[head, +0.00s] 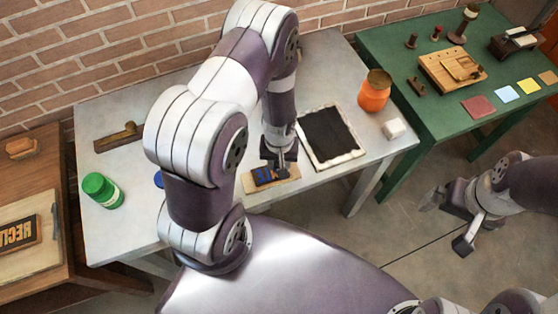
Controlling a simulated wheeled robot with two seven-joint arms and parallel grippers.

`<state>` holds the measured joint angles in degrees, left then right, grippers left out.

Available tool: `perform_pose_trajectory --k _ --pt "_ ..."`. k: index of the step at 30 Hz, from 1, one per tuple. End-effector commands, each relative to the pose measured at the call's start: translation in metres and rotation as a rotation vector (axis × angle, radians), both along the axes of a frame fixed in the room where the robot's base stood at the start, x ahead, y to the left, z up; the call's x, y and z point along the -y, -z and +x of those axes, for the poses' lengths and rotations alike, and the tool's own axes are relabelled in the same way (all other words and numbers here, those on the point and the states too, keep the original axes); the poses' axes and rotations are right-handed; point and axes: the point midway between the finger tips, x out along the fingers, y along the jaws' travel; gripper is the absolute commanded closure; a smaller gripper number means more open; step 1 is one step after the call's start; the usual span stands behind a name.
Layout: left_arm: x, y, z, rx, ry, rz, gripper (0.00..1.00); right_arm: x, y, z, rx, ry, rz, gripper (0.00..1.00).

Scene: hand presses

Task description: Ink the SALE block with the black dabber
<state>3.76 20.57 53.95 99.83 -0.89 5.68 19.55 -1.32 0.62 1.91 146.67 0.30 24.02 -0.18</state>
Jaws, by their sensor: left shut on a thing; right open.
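The SALE block (250,186) is a pale wooden block with dark blue raised letters, lying near the front edge of the grey table. My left gripper (281,160) is above its right part, pointing down. It is shut on a small dark thing, likely the black dabber (283,173), which is mostly hidden by the fingers. The dabber is at or just above the letters; I cannot tell if it touches. A black ink slab (328,134) with a pale rim lies to the right. My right gripper (452,222) is open and empty over the floor at the right.
A blue thing (158,179) is partly behind my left arm. A green table (400,50) stands right, a brown one left.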

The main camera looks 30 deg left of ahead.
Motion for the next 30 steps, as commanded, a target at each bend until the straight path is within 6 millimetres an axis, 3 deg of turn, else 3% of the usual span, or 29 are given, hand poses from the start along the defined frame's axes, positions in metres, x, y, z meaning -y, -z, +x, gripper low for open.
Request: perform_pose_trajectory --k 30 --pt "0.0000 0.0072 0.0000 0.000 0.000 0.000 0.93 0.0000 0.0046 -0.0001 0.000 0.000 0.000 0.00"
